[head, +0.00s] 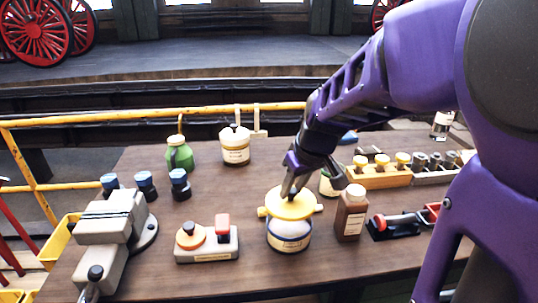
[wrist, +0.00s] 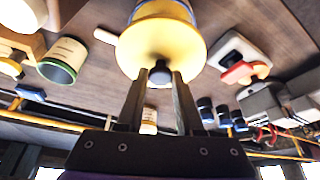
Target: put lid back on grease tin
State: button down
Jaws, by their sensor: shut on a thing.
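The grease tin (head: 289,240) is a white tin with a blue band and label, upright near the front middle of the bench. The yellow round lid (head: 290,205) is over its top; I cannot tell whether it is fully seated. My gripper (head: 291,190) comes down from above and is shut on the lid's knob. In the wrist view the dark knob (wrist: 160,73) sits between the fingertips of my gripper (wrist: 160,78), in front of the yellow lid (wrist: 162,45). The lid hides most of the tin (wrist: 163,8) there.
A brown bottle (head: 350,213) stands close on the right, with a green-rimmed tin (head: 330,183) behind. An orange-topped block (head: 206,243) and the vice (head: 108,225) are left. Wooden racks (head: 380,177) stand back right. A cream jar (head: 235,147) and green can (head: 179,155) stand behind.

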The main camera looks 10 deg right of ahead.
aim_at(293, 202)
jog(key=shift+f+b, duration=1.85)
jog(key=shift+f, duration=0.75)
jog(key=shift+f+b, duration=0.2)
jog(key=shift+b, duration=0.35)
dwell(0.6)
grip_release()
dwell(0.3)
jog(key=shift+r, duration=0.1)
jog(key=shift+r+p, duration=2.5)
jog(key=shift+r, duration=1)
